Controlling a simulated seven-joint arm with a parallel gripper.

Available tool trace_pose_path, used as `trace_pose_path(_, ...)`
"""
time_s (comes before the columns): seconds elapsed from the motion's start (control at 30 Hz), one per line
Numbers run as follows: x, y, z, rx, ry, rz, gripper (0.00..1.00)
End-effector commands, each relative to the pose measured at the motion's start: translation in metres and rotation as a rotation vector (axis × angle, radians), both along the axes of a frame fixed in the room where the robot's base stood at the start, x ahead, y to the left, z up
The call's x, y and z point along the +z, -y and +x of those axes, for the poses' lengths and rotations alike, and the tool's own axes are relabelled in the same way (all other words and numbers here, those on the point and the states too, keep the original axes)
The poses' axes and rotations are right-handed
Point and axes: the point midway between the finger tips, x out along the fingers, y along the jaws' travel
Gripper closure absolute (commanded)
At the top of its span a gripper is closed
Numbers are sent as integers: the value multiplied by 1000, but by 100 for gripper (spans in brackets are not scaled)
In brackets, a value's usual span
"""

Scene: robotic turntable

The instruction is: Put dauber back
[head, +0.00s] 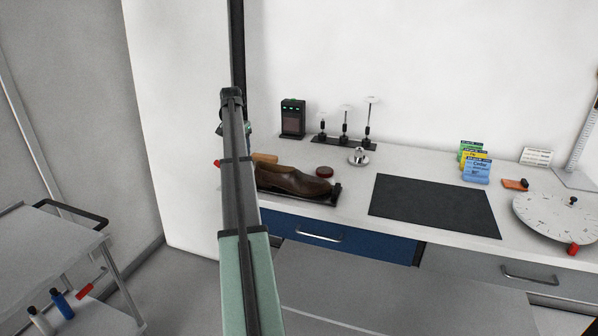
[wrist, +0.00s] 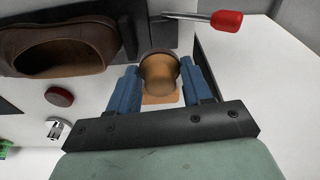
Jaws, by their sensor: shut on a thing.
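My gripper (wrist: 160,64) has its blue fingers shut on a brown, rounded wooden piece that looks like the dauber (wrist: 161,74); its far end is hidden. A tan block (wrist: 160,98) shows beyond it, and also beside the shoe in the head view (head: 265,157). I cannot tell whether the dauber touches anything. A brown shoe (wrist: 70,48) lies left of the gripper in the wrist view; in the head view the shoe (head: 293,181) rests on a dark tray (head: 331,198). In the head view my arm mostly hides the gripper and dauber.
A red-handled tool (wrist: 226,21) lies near the tray. A round dark red tin (head: 324,171) and a small metal piece (head: 358,155) stand on the counter. Behind are a black device (head: 293,118) and several small stands. A black mat (head: 434,206) lies bare to the right.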

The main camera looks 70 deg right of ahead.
Motion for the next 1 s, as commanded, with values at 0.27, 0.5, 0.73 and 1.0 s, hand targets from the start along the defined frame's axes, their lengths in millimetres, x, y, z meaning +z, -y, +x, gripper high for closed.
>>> trace_pose_path(0.27,0,86,-92,-148,0,0,75)
trace_pose_path(0.5,-1,130,-154,-236,0,0,75)
trace_pose_path(0.73,-3,145,-180,-271,0,0,75)
trace_pose_path(1.0,-34,145,-182,-274,0,1,75)
